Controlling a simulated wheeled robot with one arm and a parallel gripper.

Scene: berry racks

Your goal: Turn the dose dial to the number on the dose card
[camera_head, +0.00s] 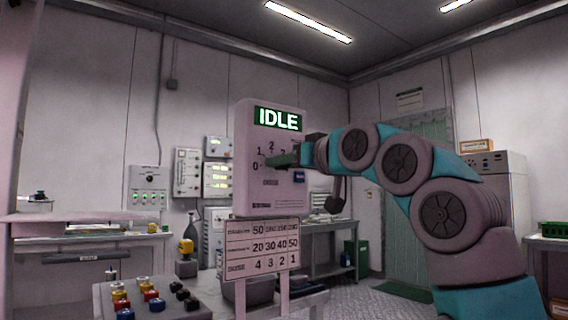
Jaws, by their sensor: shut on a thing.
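The dose panel (243,190) is a pale upright box with a green display (279,118) reading IDLE. The numbers 0, 1, 2 and part of a 3 show in an arc on its face. The dose dial sits inside that arc and is mostly hidden by my gripper (288,158), which is shut on it from the right. I cannot tell which number the dial points to. The dose card (262,248) hangs below the panel, with a row reading 20 30 40 50 and a bottom row reading 4 3 2 1. Its top row is hard to read.
A console with several coloured buttons (150,305) stands at the lower left. A dark-blue button or label (299,175) is on the panel below my gripper. Benches stand at left and behind. My arm fills the right; clear floor (375,298) lies under it.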

